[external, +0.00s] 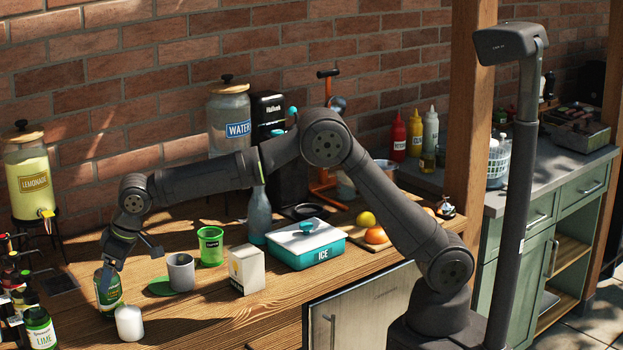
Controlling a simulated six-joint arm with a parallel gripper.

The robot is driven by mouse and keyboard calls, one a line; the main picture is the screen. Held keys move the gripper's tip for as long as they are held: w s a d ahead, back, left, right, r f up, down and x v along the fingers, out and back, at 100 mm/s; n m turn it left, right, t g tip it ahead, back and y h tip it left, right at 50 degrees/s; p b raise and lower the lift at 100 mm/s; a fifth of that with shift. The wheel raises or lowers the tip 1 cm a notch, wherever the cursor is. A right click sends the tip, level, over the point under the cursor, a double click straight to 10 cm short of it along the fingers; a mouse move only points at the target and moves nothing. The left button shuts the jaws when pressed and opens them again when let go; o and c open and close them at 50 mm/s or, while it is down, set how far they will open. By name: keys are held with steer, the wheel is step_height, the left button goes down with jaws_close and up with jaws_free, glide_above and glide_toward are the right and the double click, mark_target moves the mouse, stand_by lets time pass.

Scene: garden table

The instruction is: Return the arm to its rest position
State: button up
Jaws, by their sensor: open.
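My arm reaches from its base at the lower right across the table to the left in the external view. My gripper (110,268) points down at the table's left part and is open. Its fingertips are at the top of a green can or jar with a pale label (110,297). I cannot tell whether they touch it. The can stands upright on the wooden table (215,318).
Close by are a white cylinder (129,323), a grey cup (181,272), a green cup (210,246), a white carton (246,270) and lime bottles (40,328). An ICE box (305,246), a blue-grey bottle (259,214) and a WATER dispenser (229,118) stand near my arm.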

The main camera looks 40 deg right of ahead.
steer(key=x, duration=0.5)
steer(key=shift+f, duration=0.25)
step_height(320, 180, up, 2)
steer(key=shift+r, duration=0.9)
steer(key=shift+f, duration=0.6)
step_height(320, 180, down, 3)
steer(key=shift+r, duration=0.1)
steer(key=v, duration=1.1)
